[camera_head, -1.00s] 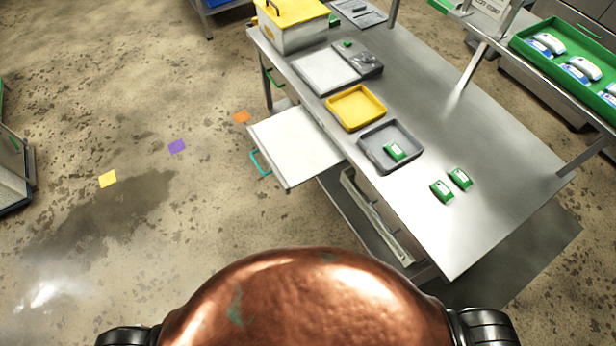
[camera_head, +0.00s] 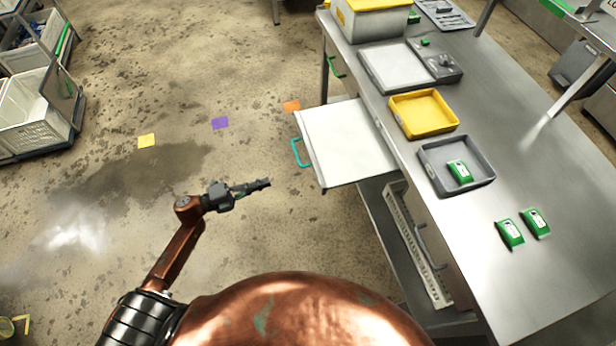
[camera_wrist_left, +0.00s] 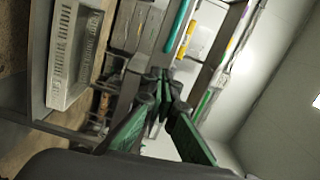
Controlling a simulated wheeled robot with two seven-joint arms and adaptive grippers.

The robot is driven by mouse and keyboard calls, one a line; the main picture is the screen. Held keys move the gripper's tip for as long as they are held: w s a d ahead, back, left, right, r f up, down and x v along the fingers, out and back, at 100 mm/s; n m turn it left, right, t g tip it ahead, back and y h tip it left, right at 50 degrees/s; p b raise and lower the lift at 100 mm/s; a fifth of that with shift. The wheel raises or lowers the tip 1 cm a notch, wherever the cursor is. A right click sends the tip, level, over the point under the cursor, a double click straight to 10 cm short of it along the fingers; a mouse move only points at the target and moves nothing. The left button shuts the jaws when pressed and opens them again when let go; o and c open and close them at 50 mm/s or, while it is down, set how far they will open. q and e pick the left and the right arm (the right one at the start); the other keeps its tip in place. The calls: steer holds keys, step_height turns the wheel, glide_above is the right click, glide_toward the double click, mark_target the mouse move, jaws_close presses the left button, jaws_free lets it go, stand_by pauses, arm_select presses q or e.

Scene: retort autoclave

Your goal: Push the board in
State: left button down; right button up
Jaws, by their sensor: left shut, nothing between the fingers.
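The white board (camera_head: 345,142) sticks out to the left from under the steel table's top, with a teal handle (camera_head: 298,153) on its outer edge. My left gripper (camera_head: 267,184) is shut and empty. In the head view it is over the floor, to the left of the board and a little nearer than the handle, apart from both. Its green fingers (camera_wrist_left: 160,90) also show in the wrist view, close together. My right gripper is not in view.
The steel table (camera_head: 545,185) carries a yellow tray (camera_head: 402,118), a grey tray (camera_head: 478,186) and green items (camera_head: 509,234). A white crate (camera_head: 405,225) sits below the top. Crates on a rack (camera_head: 40,125) stand at far left.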

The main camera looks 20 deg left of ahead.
mark_target(315, 173)
arm_select(q)
steer(key=w+d, duration=0.2)
steer(key=d, duration=0.2)
steer(key=w+d+r+m+g, duration=0.1)
steer(key=w+d, duration=0.1)
steer(key=d, duration=0.2)
steer(key=w+d+m+h, duration=0.1)
steer(key=w+d, duration=0.2)
steer(key=d, duration=0.2)
steer(key=shift+r+g+b, duration=0.3)
steer(key=shift+b, duration=0.05)
steer(key=shift+d, duration=0.15)
